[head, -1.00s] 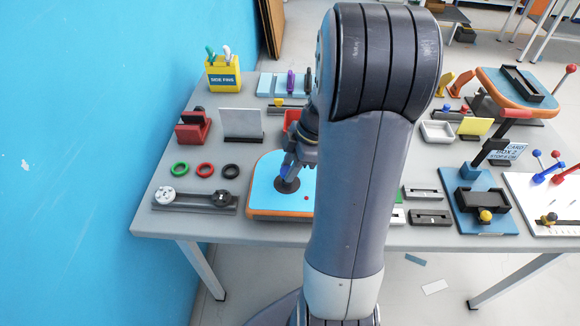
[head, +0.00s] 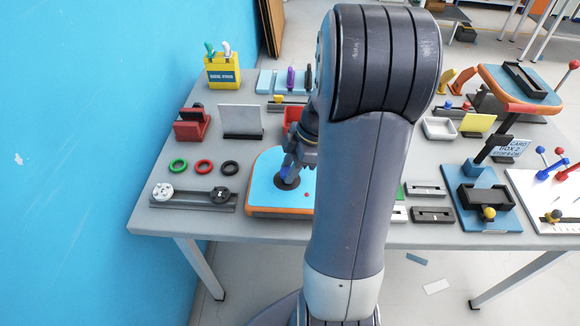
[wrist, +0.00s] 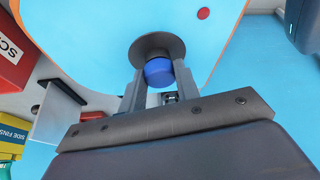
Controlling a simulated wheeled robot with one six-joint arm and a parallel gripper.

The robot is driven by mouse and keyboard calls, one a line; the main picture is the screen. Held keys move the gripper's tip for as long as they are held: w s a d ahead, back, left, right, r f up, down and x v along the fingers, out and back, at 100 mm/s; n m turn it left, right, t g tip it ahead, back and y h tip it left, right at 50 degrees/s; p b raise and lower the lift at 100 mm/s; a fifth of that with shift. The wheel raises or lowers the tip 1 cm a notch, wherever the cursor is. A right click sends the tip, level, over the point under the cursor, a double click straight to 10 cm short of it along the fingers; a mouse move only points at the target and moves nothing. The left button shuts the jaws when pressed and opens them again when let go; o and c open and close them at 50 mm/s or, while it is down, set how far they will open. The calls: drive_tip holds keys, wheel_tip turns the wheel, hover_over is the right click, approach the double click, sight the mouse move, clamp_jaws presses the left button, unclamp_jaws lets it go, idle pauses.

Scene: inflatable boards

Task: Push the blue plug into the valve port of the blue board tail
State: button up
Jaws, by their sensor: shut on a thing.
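The blue board tail (head: 265,190) lies on the table, with a light blue top and an orange edge; it also fills the upper part of the wrist view (wrist: 90,30). Its dark round valve port (head: 287,183) shows in the wrist view (wrist: 152,43) too. My gripper (head: 287,170) is over the port, pointing down, and is shut on the blue plug (wrist: 159,72). The plug is at the port, and its far end is hidden, so I cannot tell how deep it sits. My arm hides the right part of the board.
Green, red and black rings (head: 203,167) lie left of the board. A dark rail with two round knobs (head: 190,197) is at the front left. A grey upright plate (head: 241,121) and a red block (head: 191,125) stand behind. A blue stand (head: 484,200) is at the right.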

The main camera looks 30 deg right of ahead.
drive_tip(key=shift+f+b, duration=0.3)
drive_tip(key=shift+f, duration=0.1)
drive_tip(key=o, duration=1)
drive_tip(key=shift+o, duration=0.2)
drive_tip(key=shift+r, duration=0.1)
drive_tip(key=v, duration=1)
drive_tip(key=shift+r, duration=0.35)
drive_tip(key=shift+s+d, duration=0.1)
drive_tip(key=shift+d, duration=0.05)
